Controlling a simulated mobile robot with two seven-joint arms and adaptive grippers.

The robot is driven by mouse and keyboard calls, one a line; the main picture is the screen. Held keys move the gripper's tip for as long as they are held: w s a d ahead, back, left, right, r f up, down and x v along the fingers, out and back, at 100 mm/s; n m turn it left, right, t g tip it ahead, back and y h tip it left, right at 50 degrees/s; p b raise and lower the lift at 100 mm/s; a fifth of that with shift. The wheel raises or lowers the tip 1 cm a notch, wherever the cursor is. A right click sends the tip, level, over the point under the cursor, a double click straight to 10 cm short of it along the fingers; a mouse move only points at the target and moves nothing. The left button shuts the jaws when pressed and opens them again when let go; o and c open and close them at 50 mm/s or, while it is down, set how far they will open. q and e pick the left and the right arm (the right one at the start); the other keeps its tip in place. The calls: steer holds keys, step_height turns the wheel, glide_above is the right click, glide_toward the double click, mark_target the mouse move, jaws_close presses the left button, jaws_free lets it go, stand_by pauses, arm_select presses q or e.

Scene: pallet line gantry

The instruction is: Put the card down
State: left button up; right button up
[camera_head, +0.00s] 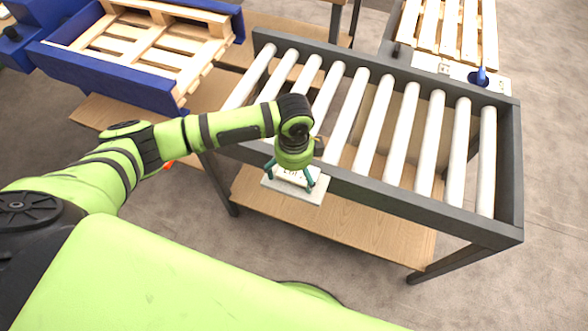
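A white card (293,175) with dark writing is under my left gripper, at the near side of the roller conveyor. It appears at or just above a pale grey plate (309,195) by the conveyor's near rail; I cannot tell whether they touch. My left gripper (291,178) points down over the card, with its teal fingers spread to either side of it. I cannot tell whether the fingers press on the card's edges. The gripper body hides the card's far part. My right gripper is not in view.
The roller conveyor (340,177) has bare white rollers and a dark frame. A wooden shelf (370,234) lies below it. Blue-framed holders with wooden pallets (165,40) stand at the back left. Another pallet (450,30) and a small blue object (481,76) are at the back right.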

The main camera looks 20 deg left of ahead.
mark_target(294, 175)
arm_select(q)
step_height(294, 175, up, 12)
steer(key=shift+r+b, duration=0.2)
steer(key=shift+b, duration=0.1)
stand_by(0.4)
stand_by(0.4)
